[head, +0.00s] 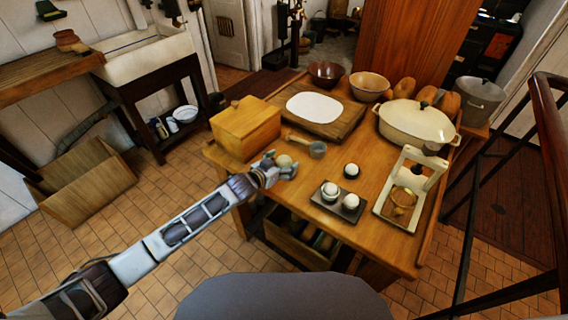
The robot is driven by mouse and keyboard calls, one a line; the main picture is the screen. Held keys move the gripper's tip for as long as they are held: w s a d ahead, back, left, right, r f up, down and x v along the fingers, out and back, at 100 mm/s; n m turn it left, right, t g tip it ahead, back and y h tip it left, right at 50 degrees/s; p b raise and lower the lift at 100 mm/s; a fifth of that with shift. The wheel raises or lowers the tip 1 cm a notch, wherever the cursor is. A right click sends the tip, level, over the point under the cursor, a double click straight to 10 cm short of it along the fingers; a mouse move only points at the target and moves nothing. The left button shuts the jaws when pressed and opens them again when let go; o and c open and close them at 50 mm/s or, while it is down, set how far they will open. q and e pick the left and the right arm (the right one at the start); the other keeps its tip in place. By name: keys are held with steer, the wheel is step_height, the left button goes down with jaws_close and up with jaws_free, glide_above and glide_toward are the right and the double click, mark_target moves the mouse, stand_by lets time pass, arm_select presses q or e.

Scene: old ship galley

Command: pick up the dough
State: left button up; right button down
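A small pale ball that looks like the dough (284,161) is at the near left part of the wooden table, in front of the wooden box. My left gripper (280,165) reaches in from the left at table height. Its fingers are on either side of the pale ball and partly hide it. Whether they press on it or only surround it is too small to tell. My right gripper is not in view.
A white oval (314,107) lies on a board (346,124) behind. A dark tray (352,214) holds white round things. A cream pot (417,121) and a pale frame (382,208) stand right.

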mark_target(282, 159)
arm_select(q)
steer(key=c, duration=1.1)
steer(key=shift+o, duration=0.2)
steer(key=shift+r, duration=0.1)
steer(key=shift+r, duration=4.95)
